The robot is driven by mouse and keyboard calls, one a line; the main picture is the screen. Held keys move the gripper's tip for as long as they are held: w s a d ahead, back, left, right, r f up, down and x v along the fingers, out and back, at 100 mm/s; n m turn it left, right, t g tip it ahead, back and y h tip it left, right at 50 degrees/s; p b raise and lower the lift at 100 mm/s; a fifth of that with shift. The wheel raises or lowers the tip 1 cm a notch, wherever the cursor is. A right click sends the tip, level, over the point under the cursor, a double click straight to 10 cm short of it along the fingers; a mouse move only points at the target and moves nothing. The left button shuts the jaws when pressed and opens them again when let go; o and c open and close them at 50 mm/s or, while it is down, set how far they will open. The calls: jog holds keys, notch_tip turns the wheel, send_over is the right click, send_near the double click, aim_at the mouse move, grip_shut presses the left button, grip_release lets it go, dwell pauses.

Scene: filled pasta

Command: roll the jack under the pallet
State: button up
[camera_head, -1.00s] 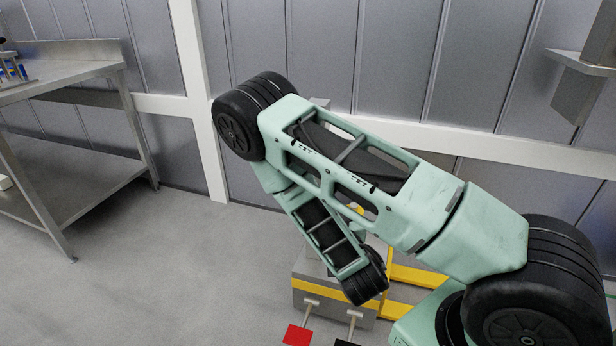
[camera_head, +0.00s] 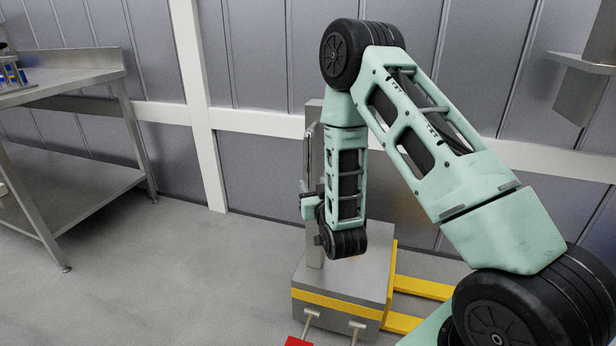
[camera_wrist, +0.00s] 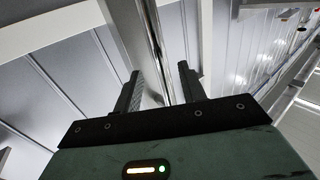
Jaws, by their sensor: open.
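The jack (camera_head: 340,277) stands on the floor, with a grey body, a yellow stripe and yellow forks (camera_head: 425,288) reaching right. A grey mast (camera_head: 314,115) rises at its back, with a thin upright handle bar (camera_head: 307,155) beside it. My gripper (camera_head: 306,192) is close to this bar, partly hidden by my arm. In the wrist view my gripper (camera_wrist: 160,82) is open, and a shiny bar (camera_wrist: 157,45) runs between its two fingers. I cannot tell whether they touch it. I cannot make out the pallet.
A steel table (camera_head: 75,88) with a lower shelf stands at the left. Two pedals, one with a red pad (camera_head: 298,342), stick out from the jack's front. A panelled wall (camera_head: 260,170) is close behind. The floor (camera_head: 170,270) left of the jack is clear.

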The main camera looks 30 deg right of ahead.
aim_at(309, 177)
jog(key=x, duration=0.6)
jog(key=shift+w+d, duration=0.1)
jog(key=shift+w, duration=0.1)
grip_shut()
